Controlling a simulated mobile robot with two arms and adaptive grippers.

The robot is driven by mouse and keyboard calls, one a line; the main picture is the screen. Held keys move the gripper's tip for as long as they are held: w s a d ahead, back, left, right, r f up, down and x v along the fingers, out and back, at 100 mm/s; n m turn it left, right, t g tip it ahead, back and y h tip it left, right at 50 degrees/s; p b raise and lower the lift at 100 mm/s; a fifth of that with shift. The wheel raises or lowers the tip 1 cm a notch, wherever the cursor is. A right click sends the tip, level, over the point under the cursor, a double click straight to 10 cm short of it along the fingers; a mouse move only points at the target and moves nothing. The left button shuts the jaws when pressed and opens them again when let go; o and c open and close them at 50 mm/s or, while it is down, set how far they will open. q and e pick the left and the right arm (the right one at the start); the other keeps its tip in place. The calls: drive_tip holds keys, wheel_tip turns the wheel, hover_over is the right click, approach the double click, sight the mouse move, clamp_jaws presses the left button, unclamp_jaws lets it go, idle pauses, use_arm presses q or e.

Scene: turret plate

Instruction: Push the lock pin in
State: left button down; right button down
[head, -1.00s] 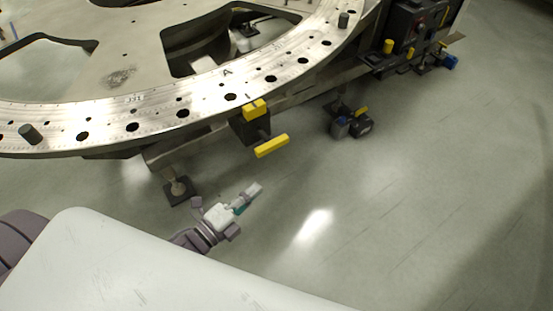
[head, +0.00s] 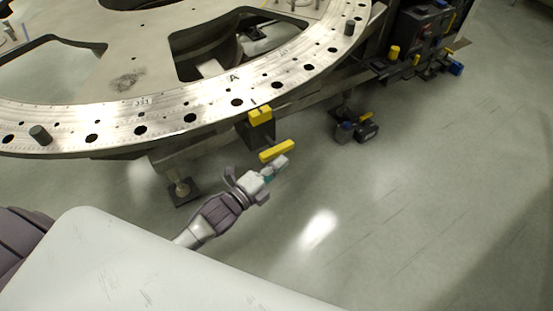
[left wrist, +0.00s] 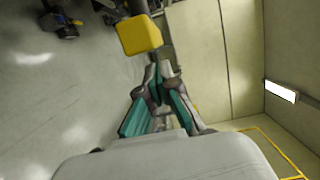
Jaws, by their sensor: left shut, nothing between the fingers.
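The lock pin's yellow bar handle (head: 277,151) stands out in front of a dark bracket (head: 258,134) under the rim of the turret plate (head: 205,113). A yellow block (head: 260,115) tops the bracket at the rim. My left gripper (head: 280,163) is shut and empty, just below and beside the yellow bar in the head view; contact cannot be told. In the left wrist view, a yellow piece (left wrist: 139,35), seemingly the bar's end, lies just beyond the left gripper's fingertips (left wrist: 157,70). The pin's shaft is hidden. My right gripper is out of view.
Dark pegs (head: 40,134) stand on the plate among several holes. A support foot (head: 182,190) stands on the floor below. A dark cabinet (head: 425,30) stands back right. The floor at right is clear.

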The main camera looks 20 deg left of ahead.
sight(261, 158)
use_arm(q)
drive_tip(key=shift+w+a, duration=0.35)
drive_tip(key=shift+a, duration=0.15)
drive_tip(key=w+a, duration=0.2)
drive_tip(key=shift+a+b, duration=0.3)
drive_tip(key=shift+a, duration=0.05)
drive_tip(key=shift+w+a, duration=0.15)
drive_tip(key=shift+a, duration=0.05)
